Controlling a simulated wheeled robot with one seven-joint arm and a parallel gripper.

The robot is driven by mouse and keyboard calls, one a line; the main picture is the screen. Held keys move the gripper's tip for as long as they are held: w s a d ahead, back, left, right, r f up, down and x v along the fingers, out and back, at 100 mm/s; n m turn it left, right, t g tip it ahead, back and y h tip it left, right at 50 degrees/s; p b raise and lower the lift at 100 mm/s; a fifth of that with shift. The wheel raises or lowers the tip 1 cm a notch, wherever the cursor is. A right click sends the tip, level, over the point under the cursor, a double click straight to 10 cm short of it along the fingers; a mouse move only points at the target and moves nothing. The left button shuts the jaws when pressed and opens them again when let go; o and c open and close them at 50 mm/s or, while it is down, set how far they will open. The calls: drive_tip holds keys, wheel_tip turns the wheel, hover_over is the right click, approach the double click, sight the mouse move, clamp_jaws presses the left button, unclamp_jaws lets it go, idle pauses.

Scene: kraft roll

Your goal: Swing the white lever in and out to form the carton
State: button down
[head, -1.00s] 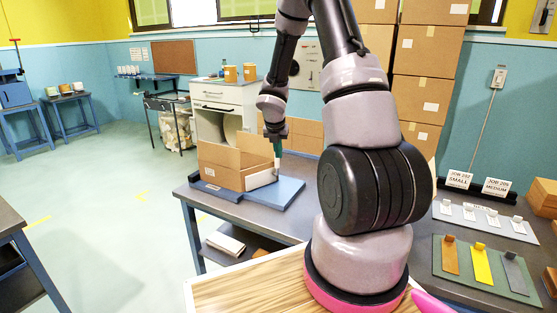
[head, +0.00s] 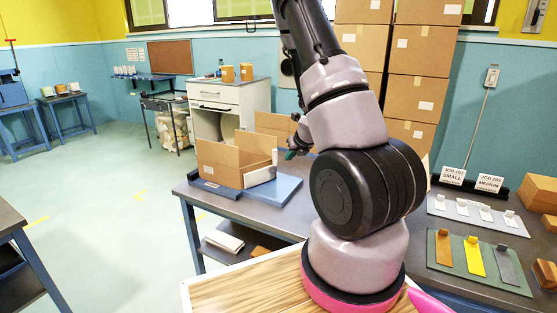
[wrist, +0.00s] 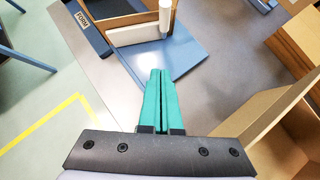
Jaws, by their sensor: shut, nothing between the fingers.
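The open brown carton (head: 222,164) stands on the blue forming plate (head: 283,190), its flaps raised. The white lever (head: 260,176) lies along the carton's right front side, with an upright white handle at its right end. In the wrist view the white lever (wrist: 133,35) and its round white handle (wrist: 165,17) are ahead of my fingers, over the blue plate (wrist: 180,57). My gripper (head: 290,154) is right of the handle and apart from it. Its teal fingers (wrist: 160,72) are shut and empty. My arm hides part of the table.
Another open cardboard piece (head: 274,126) stands behind the carton, and cardboard (wrist: 262,125) fills the wrist view's right side. Tall stacked boxes (head: 416,95) stand against the wall. Clear grey table surface (wrist: 228,42) lies right of the plate.

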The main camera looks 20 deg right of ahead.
sight(271, 149)
drive_tip(key=shift+n+t, duration=0.5)
drive_tip(key=w+f, duration=0.1)
drive_tip(key=w, duration=0.2)
drive_tip(key=w+f, duration=0.2)
drive_tip(key=w, duration=0.1)
drive_tip(key=w+f, duration=0.2)
drive_tip(key=w, duration=0.2)
drive_tip(key=shift+d+f, duration=0.25)
drive_tip(key=shift+d, duration=0.05)
drive_tip(key=shift+w, duration=0.45)
drive_tip(key=w+n+y, duration=0.1)
drive_tip(key=w+n, duration=0.1)
drive_tip(key=w+n+y, duration=0.2)
drive_tip(key=w, duration=0.1)
drive_tip(key=w+n+g+y, duration=0.1)
drive_tip(key=w, duration=0.2)
drive_tip(key=shift+d+n, duration=0.3)
drive_tip(key=shift+n, duration=0.1)
drive_tip(key=shift+w+a+r+y, duration=0.1)
drive_tip(key=shift+w+a+y, duration=0.05)
drive_tip(key=shift+w+y, duration=0.2)
